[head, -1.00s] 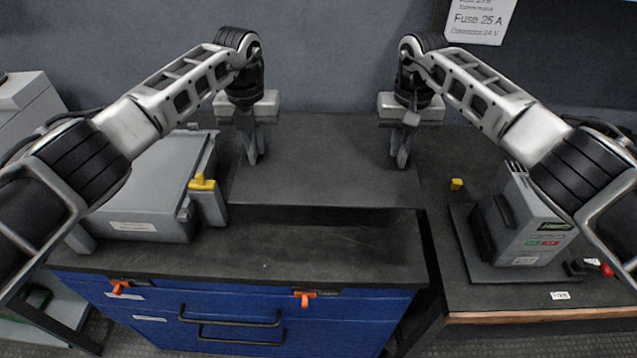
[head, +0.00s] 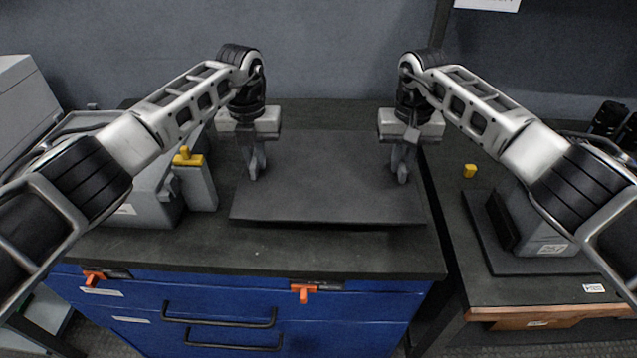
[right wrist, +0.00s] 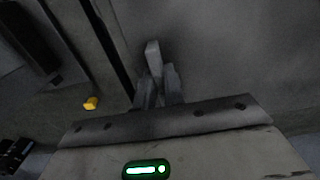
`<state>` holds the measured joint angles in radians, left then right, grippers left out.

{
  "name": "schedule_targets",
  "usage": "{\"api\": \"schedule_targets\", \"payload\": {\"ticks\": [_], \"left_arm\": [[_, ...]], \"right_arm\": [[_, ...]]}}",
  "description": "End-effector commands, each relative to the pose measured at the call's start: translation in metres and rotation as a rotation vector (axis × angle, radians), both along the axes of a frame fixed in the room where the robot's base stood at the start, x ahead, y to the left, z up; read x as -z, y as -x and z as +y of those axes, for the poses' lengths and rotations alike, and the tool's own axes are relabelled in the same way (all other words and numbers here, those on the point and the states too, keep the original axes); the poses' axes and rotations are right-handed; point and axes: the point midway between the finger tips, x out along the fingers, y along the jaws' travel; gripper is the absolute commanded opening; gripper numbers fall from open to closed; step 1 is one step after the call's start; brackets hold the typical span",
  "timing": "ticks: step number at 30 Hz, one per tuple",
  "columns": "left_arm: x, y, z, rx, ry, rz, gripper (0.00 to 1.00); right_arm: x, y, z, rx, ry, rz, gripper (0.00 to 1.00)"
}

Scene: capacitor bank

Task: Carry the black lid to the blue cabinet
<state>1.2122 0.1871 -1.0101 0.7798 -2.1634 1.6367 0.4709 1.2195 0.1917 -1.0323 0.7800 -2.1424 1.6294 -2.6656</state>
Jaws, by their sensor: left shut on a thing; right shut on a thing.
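The black lid (head: 325,195) is a wide flat dark plate in the middle of the head view, held level between my two grippers. My left gripper (head: 255,172) is shut on the lid near its left side. My right gripper (head: 402,172) is shut on it near its right side, and it also shows in the right wrist view (right wrist: 158,85). The blue cabinet (head: 250,315) stands below and in front, with a dark top (head: 330,255), black handles and orange latches. The lid is over the cabinet top; whether it touches the top I cannot tell.
A grey case with a yellow-topped block (head: 197,182) stands on the cabinet top, left of the lid. On the right, past a gap, a wood-edged table (head: 540,285) carries a grey device on a dark plate and a small yellow piece (head: 469,171). The cabinet top's front strip is clear.

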Motion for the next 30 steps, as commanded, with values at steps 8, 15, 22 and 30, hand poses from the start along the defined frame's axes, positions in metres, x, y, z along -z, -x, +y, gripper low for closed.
{"api": "schedule_targets", "payload": {"ticks": [8,15,22,30], "left_arm": [[0.007,0.0,0.0,0.0,0.0,-0.001,0.0],[0.024,0.0,0.0,-0.001,0.0,-0.001,0.0],[0.042,0.0,0.0,-0.001,0.0,-0.001,0.0],[0.048,0.0,0.0,-0.001,-0.001,0.0,0.33]], "right_arm": [[0.007,0.0,0.0,0.001,0.0,-0.001,0.0],[0.024,0.0,0.0,0.001,0.0,0.0,0.0],[0.042,0.0,0.0,0.001,0.0,-0.001,0.0],[0.048,0.0,0.0,0.001,0.001,0.001,0.33]]}}
